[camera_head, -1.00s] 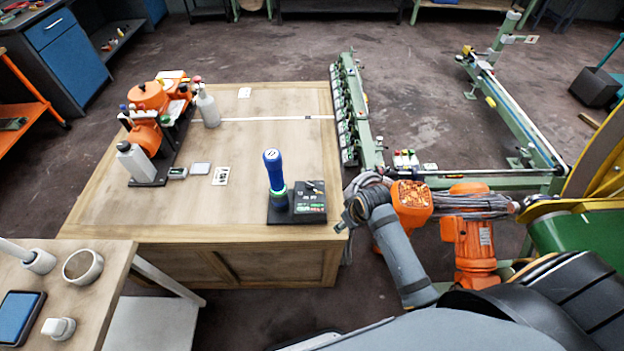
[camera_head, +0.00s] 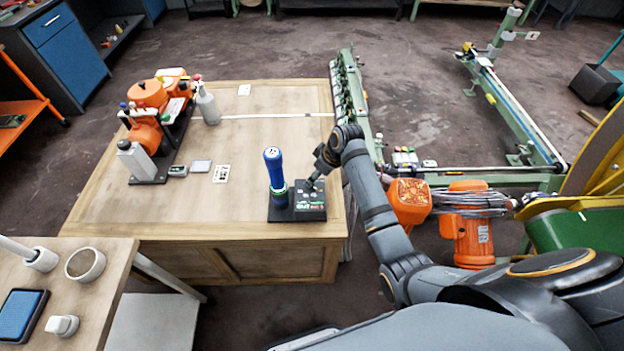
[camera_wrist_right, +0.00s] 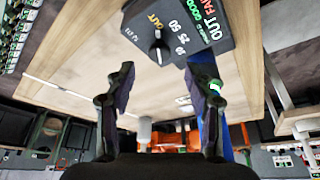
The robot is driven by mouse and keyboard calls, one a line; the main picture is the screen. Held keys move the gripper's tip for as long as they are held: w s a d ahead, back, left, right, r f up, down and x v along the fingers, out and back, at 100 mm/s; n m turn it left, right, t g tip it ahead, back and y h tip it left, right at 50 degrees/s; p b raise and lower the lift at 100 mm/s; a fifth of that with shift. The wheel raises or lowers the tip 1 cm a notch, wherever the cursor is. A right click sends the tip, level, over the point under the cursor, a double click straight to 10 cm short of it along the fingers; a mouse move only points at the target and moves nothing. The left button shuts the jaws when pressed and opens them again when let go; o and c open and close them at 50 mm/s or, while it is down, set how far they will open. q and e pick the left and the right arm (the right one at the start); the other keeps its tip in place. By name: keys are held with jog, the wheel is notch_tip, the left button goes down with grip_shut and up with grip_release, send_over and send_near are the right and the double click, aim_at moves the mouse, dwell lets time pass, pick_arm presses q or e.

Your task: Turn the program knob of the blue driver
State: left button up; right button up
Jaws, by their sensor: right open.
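The blue driver (camera_head: 275,169) stands upright at the left of a black base (camera_head: 311,212) near the front right of the wooden table. In the right wrist view the base (camera_wrist_right: 205,40) shows white, green and red lettering. The program knob (camera_wrist_right: 157,48), small and dark with a white pointer, sits on it among printed numbers. My right gripper (camera_head: 314,184) is over the base and hides the knob in the head view. In the wrist view my right gripper (camera_wrist_right: 163,75) is open and empty, its fingertips on either side of the knob, apart from it. My left gripper is not in view.
An orange machine (camera_head: 148,97) with bottles stands at the table's back left. A green rail (camera_head: 345,95) runs along the right edge. Small cards lie mid-table. A side table (camera_head: 95,315) holds a cup and phone-like device.

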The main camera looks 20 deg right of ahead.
jog(key=x, duration=0.4)
jog(key=shift+w+f, duration=0.15)
jog(key=shift+f, duration=0.25)
grip_shut()
